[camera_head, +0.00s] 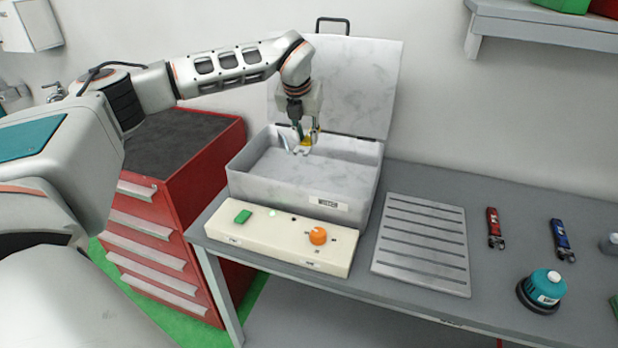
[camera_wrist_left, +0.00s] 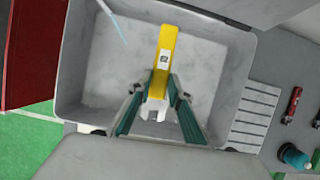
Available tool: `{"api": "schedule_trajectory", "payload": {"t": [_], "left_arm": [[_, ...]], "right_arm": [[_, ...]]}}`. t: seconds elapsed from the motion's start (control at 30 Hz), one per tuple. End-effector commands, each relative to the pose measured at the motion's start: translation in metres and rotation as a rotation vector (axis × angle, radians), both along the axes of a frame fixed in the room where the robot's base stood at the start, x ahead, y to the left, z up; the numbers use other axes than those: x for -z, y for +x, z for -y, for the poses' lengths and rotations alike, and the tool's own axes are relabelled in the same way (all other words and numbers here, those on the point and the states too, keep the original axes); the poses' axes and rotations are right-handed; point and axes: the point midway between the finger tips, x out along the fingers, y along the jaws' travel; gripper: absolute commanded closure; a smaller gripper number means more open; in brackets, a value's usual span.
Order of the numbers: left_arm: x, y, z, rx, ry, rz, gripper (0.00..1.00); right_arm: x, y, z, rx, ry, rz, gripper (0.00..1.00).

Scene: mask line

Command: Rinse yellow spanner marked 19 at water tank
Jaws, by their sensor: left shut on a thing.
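The yellow spanner (camera_wrist_left: 163,60) is in my left gripper (camera_wrist_left: 158,98), seen in the left wrist view with a small label on its handle and a pale metal end between the fingers. In the head view the left gripper (camera_head: 299,138) is over the open grey tank (camera_head: 250,190), and a small bit of the yellow spanner (camera_head: 308,138) shows beside it. The tank's lid (camera_head: 360,85) stands raised at the back. I cannot tell whether the spanner touches the tank's floor. A thin pale streak shows at the upper left of the tank in the wrist view. My right gripper is not in view.
A cream control box (camera_head: 270,240) with a green button (camera_head: 243,216) and an orange knob (camera_head: 318,236) lies before the tank. A slotted rack (camera_head: 422,245) is to its right. Red (camera_head: 494,228) and blue (camera_head: 562,240) tools and a teal-topped item (camera_head: 545,287) lie farther right.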

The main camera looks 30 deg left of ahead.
Motion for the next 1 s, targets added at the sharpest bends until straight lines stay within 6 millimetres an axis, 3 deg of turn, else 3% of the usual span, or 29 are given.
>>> {"api": "schedule_trajectory", "payload": {"t": [0.57, 1.0], "left_arm": [[-0.002, 0.000, 0.000, 0.000, 0.000, 0.001, 1.00], [-0.036, 0.001, 0.000, 0.000, 0.000, 0.003, 1.00]], "right_arm": [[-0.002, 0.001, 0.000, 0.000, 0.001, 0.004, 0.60], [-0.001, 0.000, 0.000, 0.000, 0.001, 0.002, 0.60]]}}
